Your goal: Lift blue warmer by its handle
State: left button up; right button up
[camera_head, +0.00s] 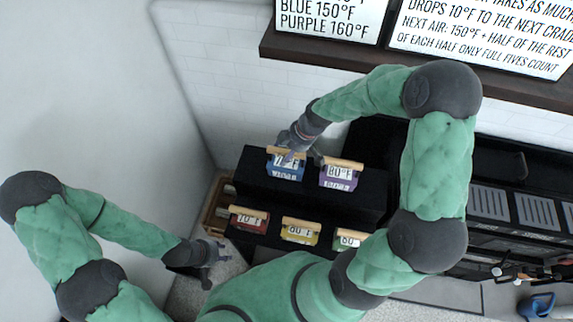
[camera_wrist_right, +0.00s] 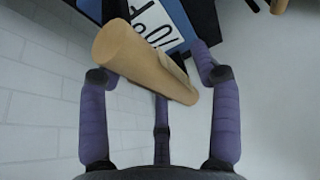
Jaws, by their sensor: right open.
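The blue warmer (camera_head: 285,173) stands on the upper black step at its left end, with a white temperature label on its front that my gripper partly covers. Its tan cylindrical handle (camera_wrist_right: 140,58) lies across the space between my right gripper's purple fingers in the right wrist view, with the blue body (camera_wrist_right: 178,17) behind it. My right gripper (camera_head: 294,153) is open at the handle; the fingers are not closed around it. My left gripper (camera_head: 210,267) is apart from the warmers at lower left, empty, its fingers appearing spread.
A purple warmer (camera_head: 338,176) marked 80°F stands close to the right of the blue one. Red (camera_head: 249,219), yellow (camera_head: 300,232) and green (camera_head: 346,240) warmers sit on the lower step. A dark shelf (camera_head: 420,65) with lit signs is above. A white wall is at left.

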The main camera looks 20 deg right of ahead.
grip_shut()
jog(key=shift+w+r, duration=0.1)
